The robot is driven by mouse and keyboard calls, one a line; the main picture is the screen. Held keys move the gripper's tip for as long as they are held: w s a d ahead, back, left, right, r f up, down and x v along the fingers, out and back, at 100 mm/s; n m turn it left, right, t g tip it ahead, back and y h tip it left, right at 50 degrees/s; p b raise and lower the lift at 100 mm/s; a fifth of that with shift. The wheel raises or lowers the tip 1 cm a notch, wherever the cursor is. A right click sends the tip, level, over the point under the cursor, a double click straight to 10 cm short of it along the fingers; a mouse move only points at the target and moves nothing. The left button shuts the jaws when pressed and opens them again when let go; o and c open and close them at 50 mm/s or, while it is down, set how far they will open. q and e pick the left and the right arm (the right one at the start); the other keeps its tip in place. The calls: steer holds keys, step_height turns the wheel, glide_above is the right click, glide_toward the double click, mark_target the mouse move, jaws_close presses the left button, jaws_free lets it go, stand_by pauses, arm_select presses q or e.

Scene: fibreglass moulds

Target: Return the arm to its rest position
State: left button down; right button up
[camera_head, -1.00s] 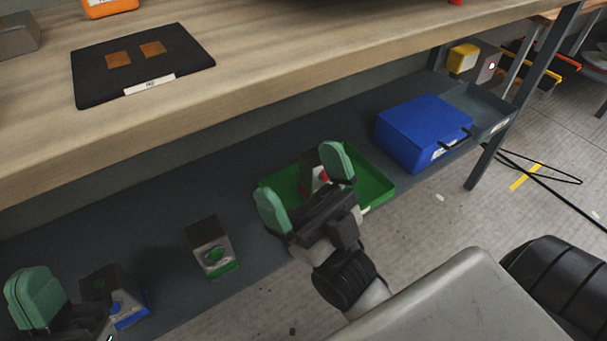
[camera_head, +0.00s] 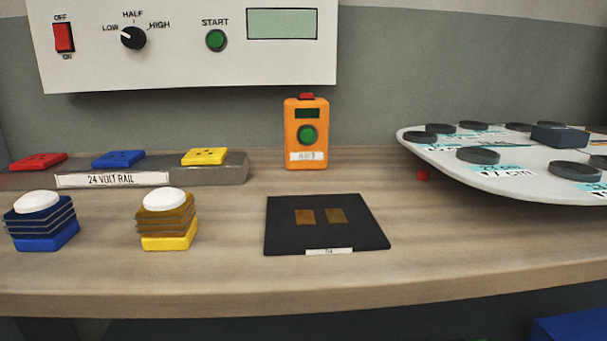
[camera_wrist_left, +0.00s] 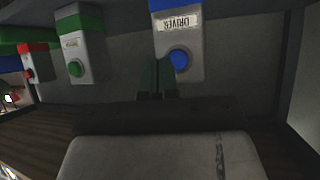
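Neither arm shows in the head view. In the left wrist view my left gripper (camera_wrist_left: 157,77) has its two dark green fingers close together, with nothing visible held between them. Just beyond the fingertips is a grey box with a blue button (camera_wrist_left: 179,61) and a label reading DRIVER upside down. I cannot tell whether the fingers touch it. My right gripper is in neither current view.
Left of the blue-button box are a green-button box (camera_wrist_left: 75,68) and a red-button box (camera_wrist_left: 29,73) by a green tray. On the bench stand an orange device (camera_head: 306,150), a black mat (camera_head: 285,233), a 24 volt rail (camera_head: 235,172) and a white board (camera_head: 520,187).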

arm_select(q)
steer(key=s+a+f+g+y, duration=0.2)
steer(key=s+a+f+g, duration=0.2)
steer(key=s+f+g, duration=0.5)
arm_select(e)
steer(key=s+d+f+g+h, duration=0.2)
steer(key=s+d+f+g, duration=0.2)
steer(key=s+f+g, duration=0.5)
arm_select(q)
step_height(320, 180, down, 5)
steer(key=s+p, duration=0.1)
steer(key=p, duration=1.7)
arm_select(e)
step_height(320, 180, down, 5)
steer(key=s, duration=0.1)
arm_select(q)
steer(key=s+a+f+g+p, duration=0.1)
steer(key=s+a+p, duration=0.1)
steer(key=s+p, duration=1.3)
steer(key=shift+s+p, duration=0.35)
steer(key=shift+s, duration=0.05)
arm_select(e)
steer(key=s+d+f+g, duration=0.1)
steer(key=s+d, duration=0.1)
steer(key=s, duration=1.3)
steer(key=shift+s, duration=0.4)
